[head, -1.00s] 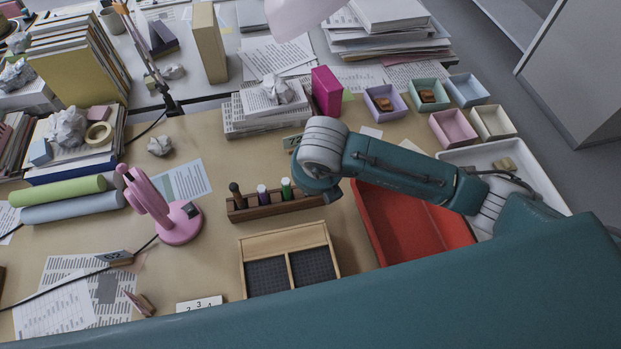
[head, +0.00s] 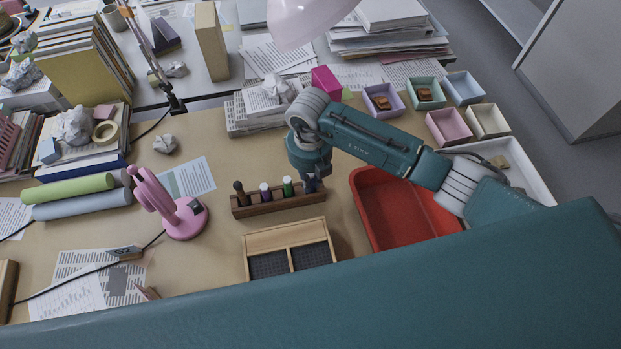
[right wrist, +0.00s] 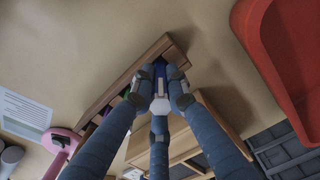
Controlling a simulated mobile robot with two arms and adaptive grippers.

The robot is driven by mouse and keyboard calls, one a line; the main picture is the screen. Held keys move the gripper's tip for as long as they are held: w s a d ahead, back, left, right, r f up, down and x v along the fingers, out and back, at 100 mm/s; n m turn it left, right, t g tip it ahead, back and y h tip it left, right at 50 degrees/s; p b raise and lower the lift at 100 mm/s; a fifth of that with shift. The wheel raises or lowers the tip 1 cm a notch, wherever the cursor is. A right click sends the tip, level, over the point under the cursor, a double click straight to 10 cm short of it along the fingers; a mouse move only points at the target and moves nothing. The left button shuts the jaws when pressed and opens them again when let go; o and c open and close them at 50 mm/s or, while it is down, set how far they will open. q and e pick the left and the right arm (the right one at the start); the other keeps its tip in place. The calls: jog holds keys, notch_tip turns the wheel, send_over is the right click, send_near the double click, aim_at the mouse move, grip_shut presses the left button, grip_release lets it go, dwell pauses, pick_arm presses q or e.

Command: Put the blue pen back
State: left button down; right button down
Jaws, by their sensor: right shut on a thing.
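The wooden pen rack (head: 275,206) stands on the desk, with a dark brown pen (head: 240,193), a purple pen (head: 265,192) and a green pen (head: 288,187) upright in it. My right gripper (head: 312,184) points down at the rack's right end. In the right wrist view, its fingers (right wrist: 160,90) are closed around the blue pen (right wrist: 160,71), mostly hidden between them, over the end of the rack (right wrist: 124,84). I cannot tell how deep the pen sits in the rack. My left gripper is not in view.
A red tray (head: 398,210) lies right of the rack, under my right arm. A two-compartment wooden box (head: 287,236) is in front. A pink lamp (head: 180,215) stands to the left. Papers and a pink box (head: 326,82) are behind.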

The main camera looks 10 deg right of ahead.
jog(key=shift+f, duration=0.35)
jog(key=c, duration=1.7)
grip_release()
jog(key=shift+r, duration=0.1)
jog(key=shift+r, duration=0.3)
jog(key=shift+w+r, duration=0.1)
jog(key=shift+r, duration=0.25)
notch_tip(320, 180, up, 6)
jog(key=shift+f+b, duration=0.25)
jog(key=shift+b, duration=0.45)
jog(key=shift+r, duration=0.75)
